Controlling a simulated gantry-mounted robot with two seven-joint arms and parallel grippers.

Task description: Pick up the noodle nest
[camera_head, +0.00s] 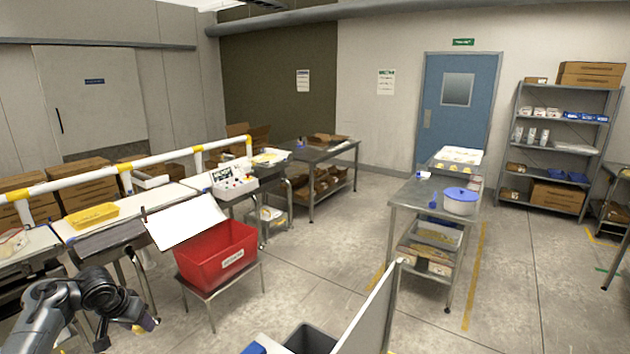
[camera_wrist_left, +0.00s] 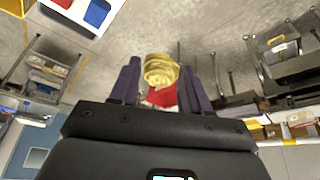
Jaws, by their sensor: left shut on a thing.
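The noodle nest (camera_wrist_left: 160,70) is a pale yellow coil. In the left wrist view it sits between the two dark purple fingers of my left gripper (camera_wrist_left: 159,84), at their tips. My left gripper is shut on it and holds it clear of any surface. In the head view my left gripper (camera_head: 147,323) is at the lower left, over the floor in front of the belt line, and only a small yellow bit of the nest shows beside it. My right gripper is in neither view.
A red bin (camera_head: 222,255) stands on a low stand right of my left gripper, with a tilted white panel (camera_head: 187,222) beside it. A yellow tray (camera_head: 93,216) lies on the belt line. A steel table with a white pot (camera_head: 460,206) stands beyond open floor.

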